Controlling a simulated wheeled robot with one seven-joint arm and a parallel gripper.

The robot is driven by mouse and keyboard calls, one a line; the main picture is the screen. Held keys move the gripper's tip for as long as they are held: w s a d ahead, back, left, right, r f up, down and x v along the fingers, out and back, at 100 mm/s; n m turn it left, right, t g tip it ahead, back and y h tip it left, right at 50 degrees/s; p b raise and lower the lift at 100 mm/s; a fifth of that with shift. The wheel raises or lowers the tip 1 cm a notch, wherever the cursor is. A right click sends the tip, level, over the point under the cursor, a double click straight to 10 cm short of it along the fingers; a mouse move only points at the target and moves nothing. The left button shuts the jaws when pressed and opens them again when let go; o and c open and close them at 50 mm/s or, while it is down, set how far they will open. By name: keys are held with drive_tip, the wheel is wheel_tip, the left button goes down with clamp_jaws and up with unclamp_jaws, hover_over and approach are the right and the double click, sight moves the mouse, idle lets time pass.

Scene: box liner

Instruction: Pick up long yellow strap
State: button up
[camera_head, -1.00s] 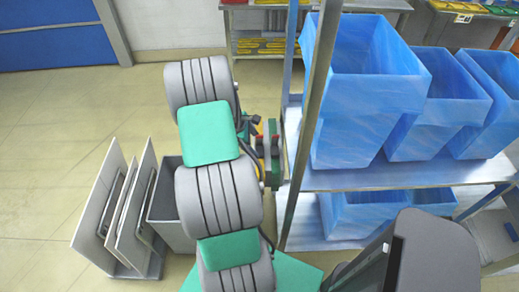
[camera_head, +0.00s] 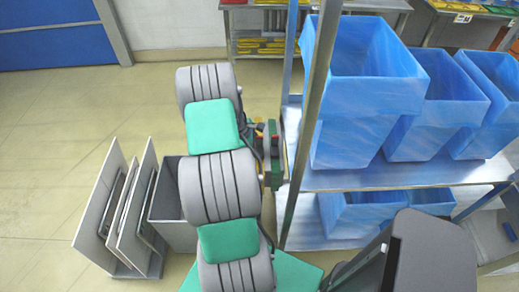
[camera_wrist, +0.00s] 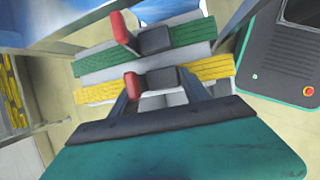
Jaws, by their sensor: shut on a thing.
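In the wrist view a long yellow strap (camera_wrist: 205,73) lies crosswise at the red and dark finger pads of my gripper (camera_wrist: 148,84), which is shut on it. The pads hide the strap's middle; its two ends stick out left and right. A long green strap (camera_wrist: 193,32) runs roughly parallel beyond it, with white surfaces beside both. Another red and dark pair of blocks stands over the green strap. In the head view my arm hides the yellow strap and most of my gripper.
A metal shelf with blue-lined boxes (camera_head: 355,100) stands close to the right of my arm, its post (camera_head: 310,120) nearest. A grey bin (camera_head: 170,205) and upright panels (camera_head: 120,215) stand at left. Open floor (camera_head: 80,120) lies upper left. A rack (camera_head: 265,22) with yellow items is behind.

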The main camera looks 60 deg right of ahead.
clamp_jaws()
drive_tip(key=shift+r, duration=0.1)
idle(0.3)
